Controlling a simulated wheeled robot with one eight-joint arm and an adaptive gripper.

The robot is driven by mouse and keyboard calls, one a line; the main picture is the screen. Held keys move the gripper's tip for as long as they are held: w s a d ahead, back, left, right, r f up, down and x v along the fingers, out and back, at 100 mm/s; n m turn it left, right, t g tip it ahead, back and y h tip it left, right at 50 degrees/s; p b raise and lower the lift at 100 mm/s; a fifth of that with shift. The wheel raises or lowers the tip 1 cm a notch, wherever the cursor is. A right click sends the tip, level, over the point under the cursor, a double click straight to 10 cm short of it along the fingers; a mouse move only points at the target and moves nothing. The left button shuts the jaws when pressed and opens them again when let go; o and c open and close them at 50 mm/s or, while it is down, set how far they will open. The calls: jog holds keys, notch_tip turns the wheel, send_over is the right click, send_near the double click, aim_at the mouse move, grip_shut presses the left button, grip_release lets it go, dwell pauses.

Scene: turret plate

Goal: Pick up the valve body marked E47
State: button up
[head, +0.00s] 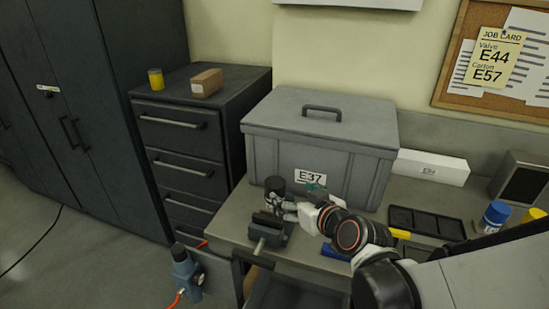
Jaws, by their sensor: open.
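No marking E47 is readable in the head view. A dark round-topped piece (275,185) with a silvery lower part stands at the bench's left end, by a small vise (268,230). I cannot tell whether it is a valve body, and no mark shows on it. My gripper (286,208) is open, at the right side of this piece. Its fingers are small and partly merge with the piece, so contact is unclear. A blue-capped cylinder (494,216) with a white label stands far right; its text is unreadable.
A lidded grey crate (348,163) marked E37 stands behind my gripper. A white carton (432,167), a dark tray (426,222) and a yellow cylinder (533,215) are right. The job card (493,58) reads Valve E44, Carton E57. A drawer cabinet (185,145) stands left.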

jog(key=b, duration=0.2)
send_near(276, 182)
jog(key=x, duration=0.5)
jog(key=shift+s+a, duration=0.25)
jog(key=shift+a, duration=0.1)
jog(key=shift+d+b+x, duration=0.15)
jog(key=shift+b+x, duration=0.15)
jog(key=shift+x, duration=1.1)
jog(key=shift+d+b+x, duration=0.15)
jog(key=shift+b+x, duration=0.15)
jog(key=shift+x, duration=1.05)
jog(key=shift+w, duration=0.1)
grip_shut()
